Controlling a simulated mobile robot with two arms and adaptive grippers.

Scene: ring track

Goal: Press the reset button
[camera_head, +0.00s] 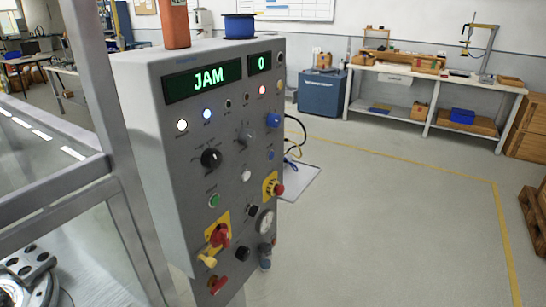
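A grey control cabinet (160,180) stands at the centre left, its panel facing right. A green display (203,80) reads JAM and a smaller display (260,63) reads 0. The panel carries a green button (214,200), a white button (246,174), a blue knob (273,120), a small blue button (271,155), a black dial (211,158), a red rotary switch (220,235) on a yellow plate and a red mushroom button (278,189). The labels are too small to read, so I cannot tell which is the reset button. Neither gripper is in view.
A metal frame (118,165) with clear panels stands close on the left. A blue cabinet (322,93) and a workbench (440,79) line the back wall. A wooden pallet (534,220) is at the right edge. The floor right of the panel is open.

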